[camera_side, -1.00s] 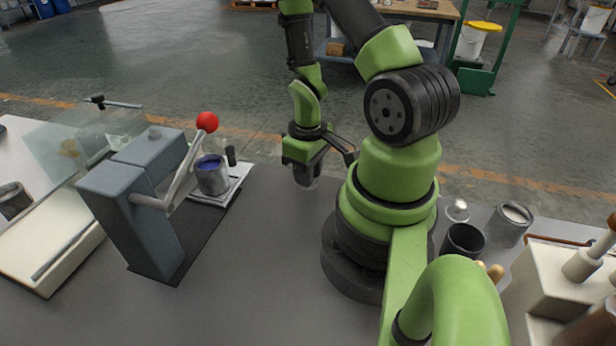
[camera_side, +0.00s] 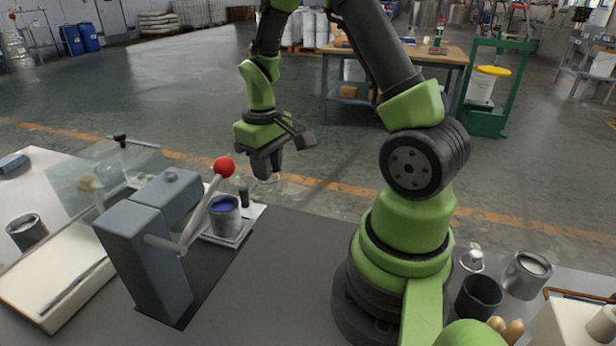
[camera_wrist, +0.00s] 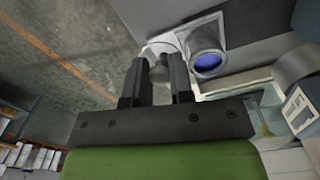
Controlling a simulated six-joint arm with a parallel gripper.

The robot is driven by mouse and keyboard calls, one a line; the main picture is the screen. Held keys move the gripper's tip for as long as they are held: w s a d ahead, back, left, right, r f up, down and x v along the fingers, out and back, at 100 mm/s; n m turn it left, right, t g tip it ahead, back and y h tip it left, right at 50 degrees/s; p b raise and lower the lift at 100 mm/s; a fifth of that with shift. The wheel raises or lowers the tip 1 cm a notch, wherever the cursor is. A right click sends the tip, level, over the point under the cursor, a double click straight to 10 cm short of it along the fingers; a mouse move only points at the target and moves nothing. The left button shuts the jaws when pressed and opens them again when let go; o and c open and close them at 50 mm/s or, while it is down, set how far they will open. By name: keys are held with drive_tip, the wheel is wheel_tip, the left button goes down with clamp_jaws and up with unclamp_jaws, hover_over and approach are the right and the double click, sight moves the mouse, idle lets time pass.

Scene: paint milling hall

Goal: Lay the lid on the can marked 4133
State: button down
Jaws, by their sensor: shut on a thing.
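My gripper (camera_side: 266,172) is raised behind and to the right of the red-balled lever press, above the bench's far edge. In the wrist view its two dark fingers (camera_wrist: 156,82) are shut on a small grey, round knob; a pale round piece, seemingly the lid (camera_wrist: 163,44), shows just beyond it. In the side view the lid is hard to make out. An open grey can with blue paint (camera_side: 223,216) stands upright on a pale plate beside the press. It also shows in the wrist view (camera_wrist: 222,38), right of the fingers, apart from them. No can's number is readable.
The grey press (camera_side: 145,260) has a lever with a red ball (camera_side: 223,167) close to my gripper. Another can (camera_side: 27,231) stands at the left. A can with pale contents (camera_side: 526,275) and a dark cup (camera_side: 478,297) stand at the right. The bench's middle is clear.

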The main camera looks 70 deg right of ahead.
drive_tip(key=w+a+r, duration=0.3)
drive_tip(key=w+a, duration=0.2)
drive_tip(key=w, duration=0.3)
drive_tip(key=shift+s+d+f, duration=0.1)
drive_tip(key=shift+d+f, duration=0.05)
drive_tip(key=shift+f, duration=3.2)
drive_tip(key=shift+f, duration=0.35)
drive_tip(key=shift+c, duration=2.2)
unclamp_jaws()
drive_tip(key=shift+r, duration=0.1)
wheel_tip(320, 180, up, 7)
